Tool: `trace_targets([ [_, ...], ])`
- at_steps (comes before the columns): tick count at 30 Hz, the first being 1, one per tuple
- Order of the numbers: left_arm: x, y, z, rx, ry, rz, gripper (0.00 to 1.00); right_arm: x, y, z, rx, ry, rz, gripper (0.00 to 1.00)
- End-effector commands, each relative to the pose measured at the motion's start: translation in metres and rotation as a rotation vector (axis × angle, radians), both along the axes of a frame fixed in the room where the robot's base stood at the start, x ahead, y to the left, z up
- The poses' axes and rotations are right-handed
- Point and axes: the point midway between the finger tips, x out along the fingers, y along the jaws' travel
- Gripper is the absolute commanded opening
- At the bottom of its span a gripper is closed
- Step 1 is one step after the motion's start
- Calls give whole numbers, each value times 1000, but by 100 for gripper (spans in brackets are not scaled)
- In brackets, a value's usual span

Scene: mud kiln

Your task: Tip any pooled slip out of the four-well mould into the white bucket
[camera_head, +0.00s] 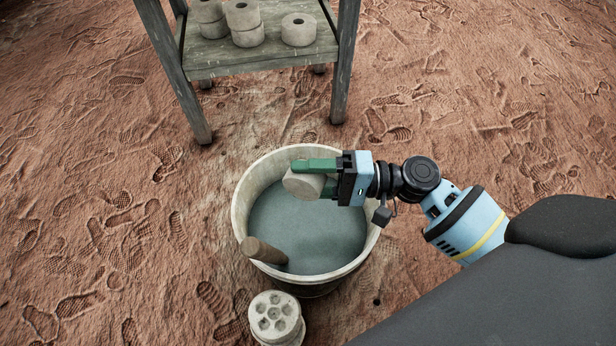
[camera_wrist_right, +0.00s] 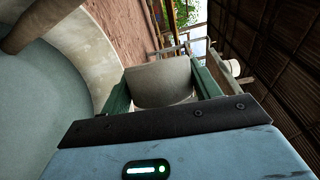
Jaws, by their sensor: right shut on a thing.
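My right gripper (camera_head: 310,178) is shut on a pale, round, cylinder-like mould (camera_head: 302,186) and holds it over the white bucket (camera_head: 240,215), near its far side. The mould lies on its side between the green fingers; no wells show on the parts I see. In the right wrist view the mould (camera_wrist_right: 163,82) sits between both fingers, and the bucket's rim (camera_wrist_right: 92,45) is at the left. The bucket holds grey-green liquid (camera_head: 315,228). I cannot see any slip running from the mould. My left gripper is not in view.
A brown wooden stick (camera_head: 262,250) leans over the bucket's near-left rim. A pale round piece with several wells (camera_head: 275,314) stands on the ground just in front. A wooden rack (camera_head: 265,62) with several ring-shaped pieces stands behind. The footprinted ground at left is clear.

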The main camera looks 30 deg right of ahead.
Motion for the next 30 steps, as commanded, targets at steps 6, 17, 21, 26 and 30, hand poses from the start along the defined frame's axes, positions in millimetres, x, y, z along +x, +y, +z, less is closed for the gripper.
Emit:
trace_targets([
  [6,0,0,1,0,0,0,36,0,0,1,-62,-55,-1,42],
  [17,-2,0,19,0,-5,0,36,0,0,2,-501,-431,0,42],
  [21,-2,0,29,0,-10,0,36,1,-1,2,-655,-560,-2,42],
  [26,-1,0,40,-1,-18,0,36,1,-1,1,-817,-698,-1,42],
  [30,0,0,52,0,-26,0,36,2,-2,1,-950,-812,-2,42],
])
